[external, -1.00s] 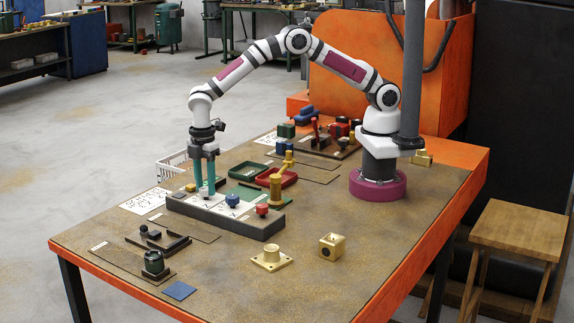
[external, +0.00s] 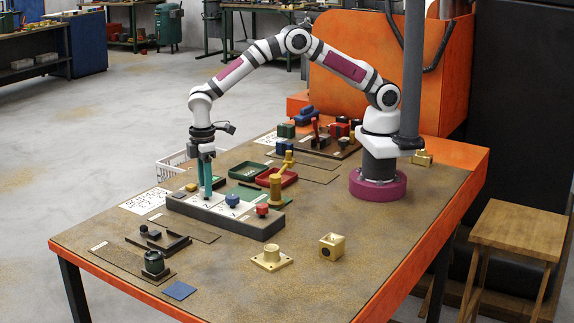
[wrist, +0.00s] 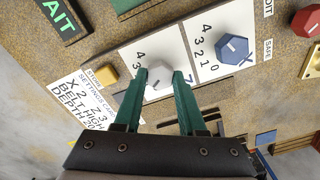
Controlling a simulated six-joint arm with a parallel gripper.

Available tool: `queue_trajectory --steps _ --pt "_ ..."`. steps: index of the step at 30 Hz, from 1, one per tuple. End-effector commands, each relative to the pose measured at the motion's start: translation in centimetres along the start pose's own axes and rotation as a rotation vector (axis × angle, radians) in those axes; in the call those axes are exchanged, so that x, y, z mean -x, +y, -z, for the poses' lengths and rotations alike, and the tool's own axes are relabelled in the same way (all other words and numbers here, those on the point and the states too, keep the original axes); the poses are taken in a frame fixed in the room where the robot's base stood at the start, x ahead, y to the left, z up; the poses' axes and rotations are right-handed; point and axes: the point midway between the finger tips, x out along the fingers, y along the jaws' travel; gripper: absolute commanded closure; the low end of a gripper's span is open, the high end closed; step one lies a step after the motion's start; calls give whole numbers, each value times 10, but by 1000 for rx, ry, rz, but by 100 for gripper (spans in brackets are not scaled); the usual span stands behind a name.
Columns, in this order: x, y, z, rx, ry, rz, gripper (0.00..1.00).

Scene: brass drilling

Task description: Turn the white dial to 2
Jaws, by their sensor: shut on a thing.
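The white dial (wrist: 158,83) sits on a white card marked Z in the wrist view. The digits 4 and 3 show on its left; my gripper covers the lower part of the scale. My gripper (wrist: 160,76) is shut on the dial, with one teal finger on each side. I cannot tell which number the dial points to. In the external view my gripper (external: 205,194) points straight down over the grey control block (external: 216,217), and its fingers hide the white dial.
A blue dial (wrist: 233,47) on a card marked X is close on the right, with a red knob (wrist: 307,21) beyond it. A yellow button (wrist: 107,73) is close on the left. A brass post (external: 275,190) stands behind the block.

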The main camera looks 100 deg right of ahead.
Motion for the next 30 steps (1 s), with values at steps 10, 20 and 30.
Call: queue_trajectory --steps 10,20,30 --pt "0 0 0 -297 1 1 100" --pt "0 0 0 -486 1 0 100" --pt "0 0 0 -559 1 0 100"
